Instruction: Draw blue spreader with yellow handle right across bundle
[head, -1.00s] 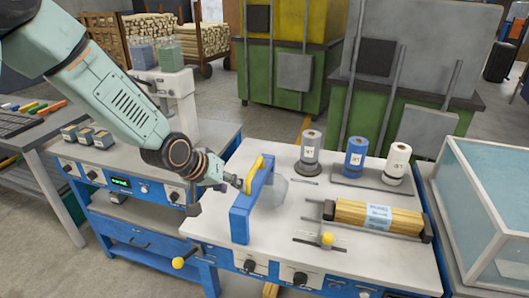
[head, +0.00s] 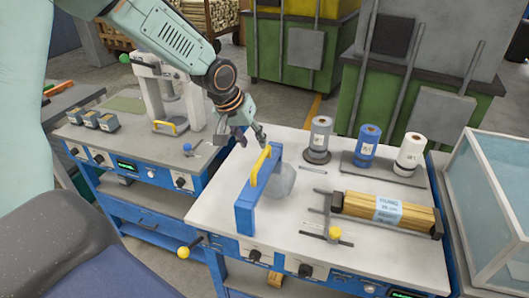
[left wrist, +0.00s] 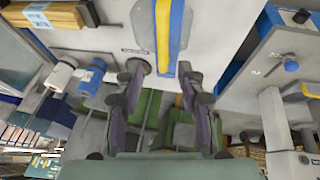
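The blue spreader (head: 244,212) stands upright on the white bench, with its yellow handle (head: 261,166) on top. It also shows ahead in the left wrist view (left wrist: 177,22). My left gripper (head: 240,138) is open and empty, just past the far end of the handle; its fingers straddle the spreader's line in the left wrist view (left wrist: 160,92), apart from it. The bundle (head: 355,205), wooden sticks with a pale blue label, lies to the right in a dark holder, and shows at the wrist view's upper left (left wrist: 55,14). My right gripper is not in view.
A translucent grey lump (head: 282,181) sits beside the spreader. Grey (head: 320,138), blue (head: 366,145) and white (head: 410,152) rolls stand at the back. A yellow-knobbed lever (head: 334,232) is before the bundle. A glass-sided box (head: 500,190) borders the right.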

